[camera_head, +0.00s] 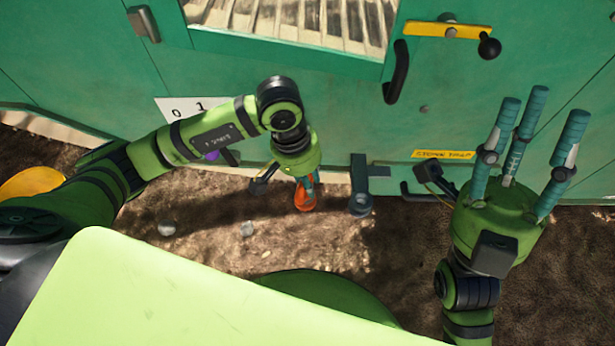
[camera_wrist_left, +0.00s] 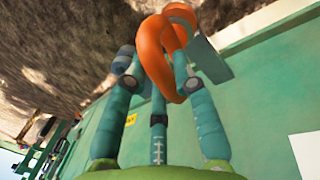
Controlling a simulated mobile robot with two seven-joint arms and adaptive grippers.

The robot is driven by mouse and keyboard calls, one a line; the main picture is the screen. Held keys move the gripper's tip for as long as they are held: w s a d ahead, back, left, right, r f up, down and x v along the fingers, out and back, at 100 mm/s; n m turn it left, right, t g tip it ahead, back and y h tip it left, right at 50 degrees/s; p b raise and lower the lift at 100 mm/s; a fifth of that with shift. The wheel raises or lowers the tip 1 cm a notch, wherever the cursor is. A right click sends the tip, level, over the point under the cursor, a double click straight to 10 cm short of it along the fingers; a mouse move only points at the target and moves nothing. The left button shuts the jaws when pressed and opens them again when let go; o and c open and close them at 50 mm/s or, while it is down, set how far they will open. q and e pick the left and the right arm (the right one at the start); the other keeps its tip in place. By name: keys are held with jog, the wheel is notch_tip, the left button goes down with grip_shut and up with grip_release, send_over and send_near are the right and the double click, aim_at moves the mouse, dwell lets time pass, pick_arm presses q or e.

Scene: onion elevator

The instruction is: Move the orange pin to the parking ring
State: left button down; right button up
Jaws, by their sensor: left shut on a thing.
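The orange pin (camera_head: 305,198) hangs at the fingers of my left gripper (camera_head: 306,182), above the ground in front of the green machine. In the left wrist view, the looped orange pin (camera_wrist_left: 150,58) is held between the fingers of my left gripper (camera_wrist_left: 160,78). A dark grey bracket with a round end (camera_head: 361,204), which looks like the parking ring, sticks out from the machine, a little right of the pin and apart from it in the head view. My right gripper (camera_head: 538,112) is open and empty, fingers spread upward, at the right.
The green machine wall (camera_head: 330,90) spans the back. It carries a yellow lever with a black knob (camera_head: 489,47), a black handle (camera_head: 396,72) and a yellow "stone trap" label (camera_head: 443,154). Brown soil with a few stones (camera_head: 166,228) lies below.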

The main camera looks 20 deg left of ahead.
dwell(0.3)
pick_arm(q)
jog(key=c, duration=0.9)
grip_release()
jog(key=shift+c, duration=0.2)
jog(key=v, duration=1.2)
